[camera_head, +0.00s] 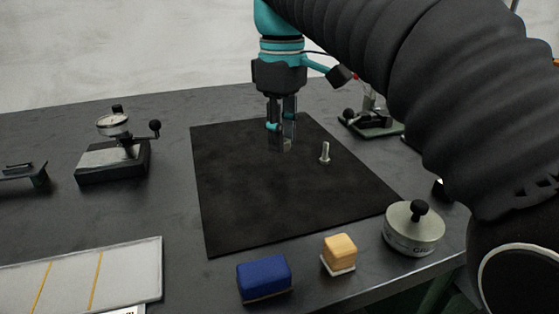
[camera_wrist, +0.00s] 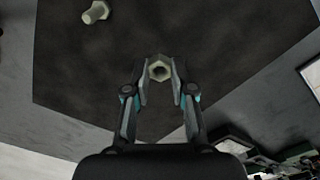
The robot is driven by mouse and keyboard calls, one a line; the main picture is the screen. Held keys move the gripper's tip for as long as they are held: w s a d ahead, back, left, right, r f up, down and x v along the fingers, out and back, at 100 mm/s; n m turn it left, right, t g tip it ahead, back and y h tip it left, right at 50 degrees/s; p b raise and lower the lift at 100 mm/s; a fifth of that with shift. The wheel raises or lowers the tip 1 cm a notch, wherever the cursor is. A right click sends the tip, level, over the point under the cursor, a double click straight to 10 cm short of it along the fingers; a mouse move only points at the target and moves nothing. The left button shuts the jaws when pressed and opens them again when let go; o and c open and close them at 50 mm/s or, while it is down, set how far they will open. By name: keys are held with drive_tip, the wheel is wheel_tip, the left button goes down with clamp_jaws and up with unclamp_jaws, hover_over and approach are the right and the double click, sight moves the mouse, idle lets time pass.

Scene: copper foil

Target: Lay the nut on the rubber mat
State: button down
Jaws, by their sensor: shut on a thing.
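A metal hex nut (camera_wrist: 160,69) sits between the fingertips of my gripper (camera_wrist: 160,80) in the wrist view. My gripper also shows in the head view (camera_head: 282,143), pointing down over the back part of the black rubber mat (camera_head: 250,205). The gripper is shut on the nut. In the head view the fingers mostly hide the nut, and I cannot tell whether it touches the mat. A bolt (camera_head: 325,153) stands upright on the mat, to the right of the gripper; it also shows at the top left of the wrist view (camera_wrist: 96,12).
A dial gauge stand (camera_head: 115,150) is left of the mat. A blue block (camera_head: 264,277), a yellow block (camera_head: 340,252) and a round weight with a black knob (camera_head: 413,230) are along the front. A white tray (camera_head: 125,270) lies front left. The mat's front half is clear.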

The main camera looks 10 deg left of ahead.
sight(282, 170)
drive_tip(key=shift+f+b, duration=2.05)
drive_tip(key=shift+b, duration=0.25)
drive_tip(key=shift+f, duration=0.2)
drive_tip(key=c, duration=1)
unclamp_jaws()
drive_tip(key=shift+r, duration=0.1)
drive_tip(key=shift+r+p, duration=1.3)
drive_tip(key=shift+r, duration=2.55)
